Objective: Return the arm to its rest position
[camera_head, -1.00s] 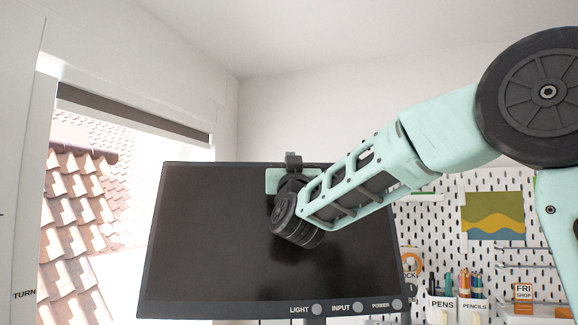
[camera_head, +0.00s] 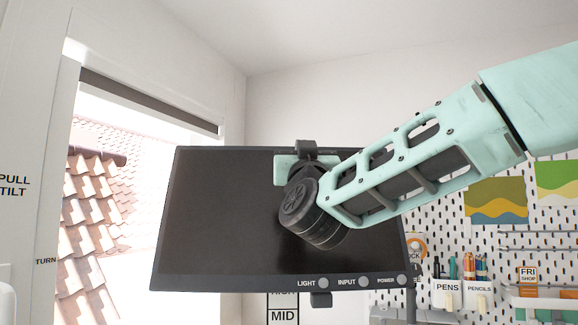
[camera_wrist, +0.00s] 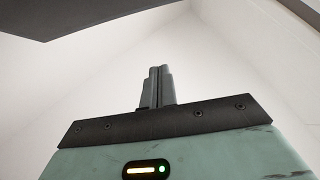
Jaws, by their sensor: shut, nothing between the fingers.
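My arm (camera_head: 420,165) reaches in from the right in the head view, in front of the dark monitor (camera_head: 225,225). Its black wrist joint (camera_head: 312,212) overlaps the screen's upper right part. In the wrist view my gripper (camera_wrist: 157,72) points up, its two fingers shut together with nothing between them. Only pale wall and ceiling show beyond the fingers. In the head view the fingers are hidden behind my wrist. I cannot tell how far the arm is from the monitor.
A window (camera_head: 150,140) over roof tiles stands at the left. A pegboard (camera_head: 440,220) at the right bears pictures, a pens holder (camera_head: 447,290) and a pencils holder (camera_head: 479,290). Light, input and power buttons (camera_head: 363,282) line the monitor's lower edge. A dark edge (camera_wrist: 80,15) crosses the wrist view's upper left.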

